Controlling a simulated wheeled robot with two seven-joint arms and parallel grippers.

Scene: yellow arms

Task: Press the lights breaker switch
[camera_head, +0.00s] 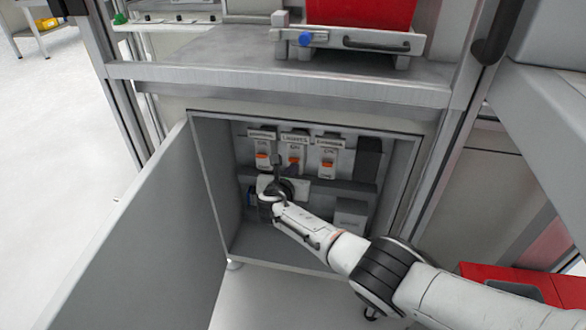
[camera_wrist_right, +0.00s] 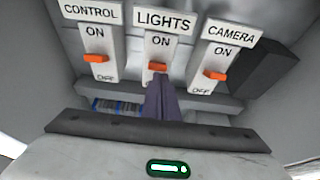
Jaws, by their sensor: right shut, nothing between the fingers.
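The lights breaker (camera_head: 293,142) is the middle one of three labelled breakers inside the open grey cabinet. Its orange switch (camera_wrist_right: 157,66) sits below the ON mark in the right wrist view; its OFF mark is hidden behind my fingers. My right gripper (camera_wrist_right: 160,80) is shut and empty, its dark fingertips just below or at that switch. I cannot tell whether they touch it. In the head view my right arm reaches into the cabinet from the lower right. My left gripper is not in view.
The control breaker (camera_wrist_right: 94,45) is on the left and the camera breaker (camera_wrist_right: 220,55) on the right, each with an orange switch. The cabinet door (camera_head: 135,235) stands open to the left. A metal worktop (camera_head: 200,72) lies above, with a red bin (camera_head: 360,12). The cabinet frame is close around my arm.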

